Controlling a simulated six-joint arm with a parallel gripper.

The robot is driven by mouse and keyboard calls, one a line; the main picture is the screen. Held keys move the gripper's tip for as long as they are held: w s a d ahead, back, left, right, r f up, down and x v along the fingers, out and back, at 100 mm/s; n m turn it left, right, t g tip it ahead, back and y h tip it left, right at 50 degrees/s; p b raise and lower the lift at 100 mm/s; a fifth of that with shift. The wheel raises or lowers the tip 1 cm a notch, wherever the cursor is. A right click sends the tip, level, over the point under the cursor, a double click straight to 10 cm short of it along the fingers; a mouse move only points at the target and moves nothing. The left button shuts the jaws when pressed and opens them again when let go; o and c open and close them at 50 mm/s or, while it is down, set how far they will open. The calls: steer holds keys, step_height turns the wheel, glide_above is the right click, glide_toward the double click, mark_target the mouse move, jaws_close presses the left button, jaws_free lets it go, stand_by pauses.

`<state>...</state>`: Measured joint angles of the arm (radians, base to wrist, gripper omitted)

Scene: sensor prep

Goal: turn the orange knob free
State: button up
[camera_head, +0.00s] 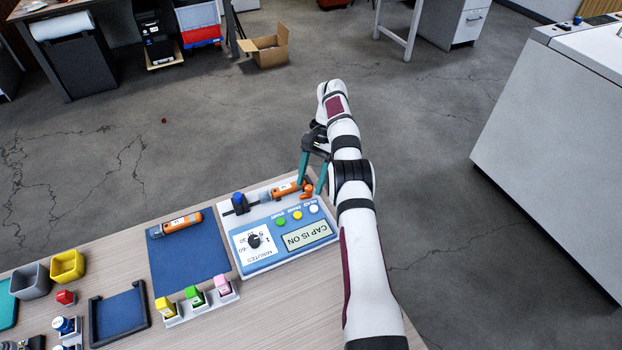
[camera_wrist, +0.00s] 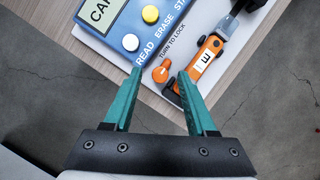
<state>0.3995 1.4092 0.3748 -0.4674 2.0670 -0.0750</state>
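The orange knob (camera_head: 307,190) sits at the right end of the blue-and-white device (camera_head: 270,262), beside an orange sensor (camera_head: 284,191) lying in its cradle. In the wrist view the knob (camera_wrist: 161,72) is beside the printed words "TURN TO LOCK". My gripper (camera_head: 311,186) has teal fingers and is over this end of the device. In the wrist view my gripper (camera_wrist: 160,73) is open, with a fingertip on each side of the knob and gaps showing. The right fingertip is close to the sensor (camera_wrist: 206,62); contact cannot be told. The display reads "CAP IS ON".
A blue mat (camera_head: 188,262) holding another orange sensor (camera_head: 178,224) lies left of the device. Yellow, green and pink capped pieces stand in front of it. Bins and a blue tray (camera_head: 119,313) are farther left. The table edge is just beyond the device.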

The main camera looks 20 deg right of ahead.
steer(key=shift+r, duration=0.1)
steer(key=shift+r, duration=0.35)
steer(key=s+d+r, duration=0.7)
steer(key=s+r, duration=0.1)
steer(key=r, duration=0.2)
steer(key=shift+s+d, duration=0.35)
steer(key=shift+d, duration=0.05)
